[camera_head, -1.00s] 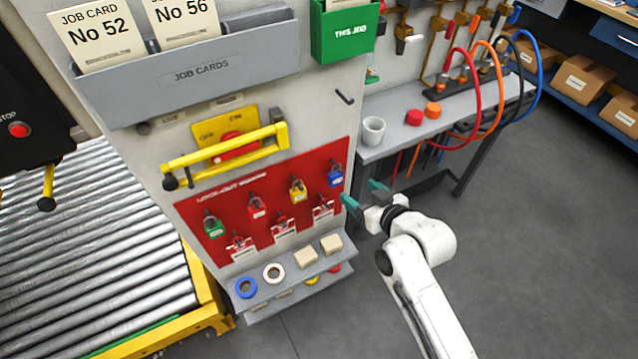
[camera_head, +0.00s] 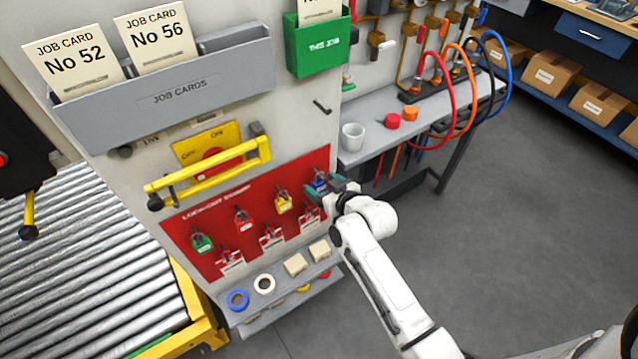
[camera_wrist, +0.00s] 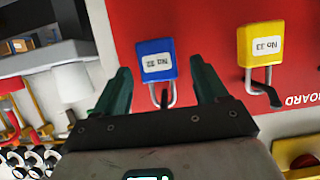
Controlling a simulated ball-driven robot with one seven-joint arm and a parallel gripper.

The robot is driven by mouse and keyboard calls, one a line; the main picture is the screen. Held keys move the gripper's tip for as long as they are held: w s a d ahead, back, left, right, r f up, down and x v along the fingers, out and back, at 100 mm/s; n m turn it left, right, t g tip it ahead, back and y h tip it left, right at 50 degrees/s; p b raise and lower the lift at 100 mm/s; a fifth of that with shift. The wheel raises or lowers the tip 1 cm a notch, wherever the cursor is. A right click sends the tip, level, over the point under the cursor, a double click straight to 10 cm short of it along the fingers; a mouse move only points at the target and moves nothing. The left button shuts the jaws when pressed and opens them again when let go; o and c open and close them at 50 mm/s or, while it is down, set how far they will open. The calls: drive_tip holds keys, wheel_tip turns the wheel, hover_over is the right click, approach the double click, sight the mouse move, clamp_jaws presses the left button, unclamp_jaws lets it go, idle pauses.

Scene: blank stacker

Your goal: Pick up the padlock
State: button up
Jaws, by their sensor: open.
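Several padlocks hang on the red lockout board (camera_head: 262,222): a green padlock (camera_head: 202,243), a red padlock (camera_head: 243,221), a yellow padlock (camera_head: 284,203) and a blue padlock (camera_head: 320,183). My gripper (camera_head: 333,190) is at the board's right end, by the blue padlock. In the wrist view the blue padlock (camera_wrist: 155,60) with its white label lies between and just beyond my open fingers, its shackle between the fingertips (camera_wrist: 160,88). No contact shows. The yellow padlock (camera_wrist: 261,48) is to the right, outside the fingers.
A shelf (camera_head: 283,290) with tape rolls and blocks juts out underneath. A yellow bar handle (camera_head: 208,172) sticks out above the board. A white cup (camera_head: 352,137) stands on the side shelf to the right.

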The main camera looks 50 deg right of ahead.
drive_tip(key=shift+w+d+f, duration=0.1)
drive_tip(key=shift+w+f, duration=0.05)
drive_tip(key=shift+w, duration=0.05)
drive_tip(key=shift+c, duration=0.3)
drive_tip(key=c, duration=1.1)
drive_tip(key=shift+c, duration=0.2)
drive_tip(key=shift+r, duration=0.55)
drive_tip(key=shift+s+r, duration=0.2)
drive_tip(key=shift+s, duration=0.1)
drive_tip(key=s+a+b, duration=0.1)
drive_tip(key=s+a, duration=0.1)
drive_tip(key=s, duration=0.6)
drive_tip(key=s+a+b, duration=0.2)
drive_tip(key=s, duration=0.7)
drive_tip(key=shift+a, duration=0.35)
